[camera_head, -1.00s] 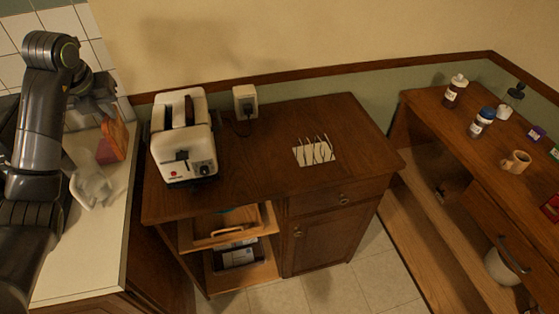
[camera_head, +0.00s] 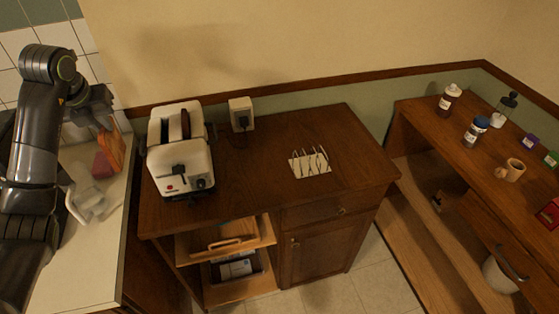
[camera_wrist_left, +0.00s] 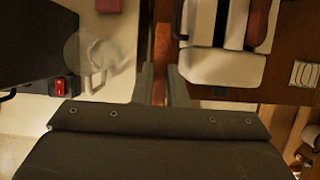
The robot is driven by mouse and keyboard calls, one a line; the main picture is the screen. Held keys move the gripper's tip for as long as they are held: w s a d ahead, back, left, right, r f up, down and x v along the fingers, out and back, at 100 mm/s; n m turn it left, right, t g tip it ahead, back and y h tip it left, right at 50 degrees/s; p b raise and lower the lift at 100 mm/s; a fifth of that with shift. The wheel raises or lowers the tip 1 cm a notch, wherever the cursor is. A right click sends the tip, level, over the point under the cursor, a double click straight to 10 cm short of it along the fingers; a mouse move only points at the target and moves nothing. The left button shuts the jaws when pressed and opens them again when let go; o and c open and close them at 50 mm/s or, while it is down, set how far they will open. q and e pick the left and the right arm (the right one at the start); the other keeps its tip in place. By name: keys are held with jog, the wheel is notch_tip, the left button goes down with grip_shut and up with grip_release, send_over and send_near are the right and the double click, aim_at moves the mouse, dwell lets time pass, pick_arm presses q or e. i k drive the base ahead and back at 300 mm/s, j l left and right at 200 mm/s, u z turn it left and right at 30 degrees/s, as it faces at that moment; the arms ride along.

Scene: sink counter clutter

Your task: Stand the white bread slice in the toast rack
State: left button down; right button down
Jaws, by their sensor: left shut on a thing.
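The white bread slice (camera_head: 117,151), with an orange-brown look in this light, is held upright in my left gripper (camera_head: 108,122), above the white counter left of the toaster. The left wrist view shows it edge-on as an orange-brown strip (camera_wrist_left: 161,62) between the closed fingers. The toast rack (camera_head: 310,163), pale with several upright dividers, stands on the brown wooden cabinet right of the toaster. No slice shows in it. It also shows at the right edge of the left wrist view (camera_wrist_left: 304,74). My right gripper is in neither view.
The white toaster (camera_head: 180,165) stands between my left gripper and the rack, with a darker brown slice (camera_head: 186,124) in its slot. A clear jug-like vessel (camera_head: 88,203) and a pinkish block (camera_head: 103,165) are on the white counter (camera_head: 95,245). Cabinet top around the rack is clear.

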aim_at(313, 165)
jog(key=i+l, duration=0.1)
jog(key=l, duration=0.85)
jog(key=i+l, duration=0.15)
jog(key=l, duration=0.35)
jog(key=i+l, duration=0.1)
jog(key=l, duration=0.85)
jog(key=i, duration=0.05)
